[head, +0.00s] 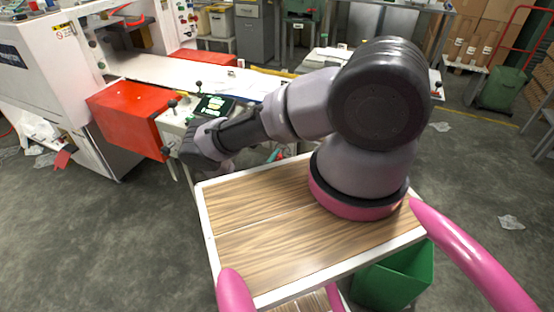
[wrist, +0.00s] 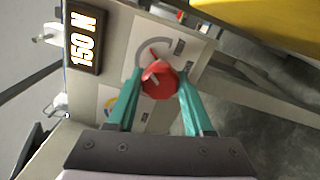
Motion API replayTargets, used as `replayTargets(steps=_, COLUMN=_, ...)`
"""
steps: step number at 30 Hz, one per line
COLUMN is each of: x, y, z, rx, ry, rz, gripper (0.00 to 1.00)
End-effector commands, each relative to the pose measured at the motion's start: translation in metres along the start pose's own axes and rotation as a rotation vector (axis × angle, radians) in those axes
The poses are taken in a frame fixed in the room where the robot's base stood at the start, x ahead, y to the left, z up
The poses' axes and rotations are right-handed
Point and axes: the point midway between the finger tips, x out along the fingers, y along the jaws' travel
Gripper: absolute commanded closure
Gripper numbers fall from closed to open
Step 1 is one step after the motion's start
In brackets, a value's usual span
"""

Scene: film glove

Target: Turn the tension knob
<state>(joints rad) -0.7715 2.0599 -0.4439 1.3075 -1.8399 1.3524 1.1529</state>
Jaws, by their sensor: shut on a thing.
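The tension knob (wrist: 160,80) is red and sits on a pale panel plate (wrist: 190,48) with a curved grey scale around it, seen in the wrist view. My gripper (wrist: 159,90) has two teal fingers, one on each side of the knob, and is shut on it. A red pointer mark shows at the knob's upper left side.
A lit screen (head: 213,106) and black-knobbed levers stand close to my wrist. A red box-shaped cover (head: 127,112) is left of the panel. A yellow part (wrist: 270,30) fills the upper right.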

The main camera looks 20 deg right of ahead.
Motion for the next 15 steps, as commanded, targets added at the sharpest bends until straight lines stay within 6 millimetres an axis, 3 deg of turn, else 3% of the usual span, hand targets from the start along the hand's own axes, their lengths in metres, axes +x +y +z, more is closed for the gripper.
replayTargets(steps=4, x=-0.0008, y=-0.001, z=-0.0006, rx=-0.002, ry=0.002, rz=-0.003, gripper=1.0)
replayTargets(steps=5, x=-0.0008, y=-0.001, z=-0.0006, rx=-0.002, ry=0.002, rz=-0.003, gripper=0.37)
replayTargets(steps=6, x=-0.0007, y=-0.001, z=-0.0006, rx=-0.002, ry=0.002, rz=-0.002, gripper=0.21)
replayTargets(steps=15, x=-0.0005, y=-0.0003, z=-0.0003, rx=-0.001, ry=0.001, rz=-0.001, gripper=0.18)
